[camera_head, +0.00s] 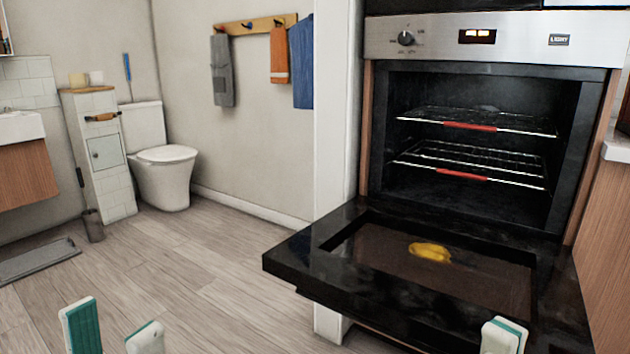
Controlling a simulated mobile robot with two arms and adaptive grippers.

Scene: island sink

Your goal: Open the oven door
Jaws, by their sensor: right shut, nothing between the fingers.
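The oven (475,120) is built into a tall cabinet at the right. Its black door (300,262) is hinged down and lies about flat, with the cavity exposed. My left gripper (113,330) is open and empty at the bottom left, over the floor and apart from the door.
Two wire racks (470,150) with red grips sit inside the oven. A yellow patch (430,251) shows on the door's glass, perhaps a reflection. A counter (618,150) adjoins at right. Open wood floor (200,270) lies left, with a toilet (162,165) beyond.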

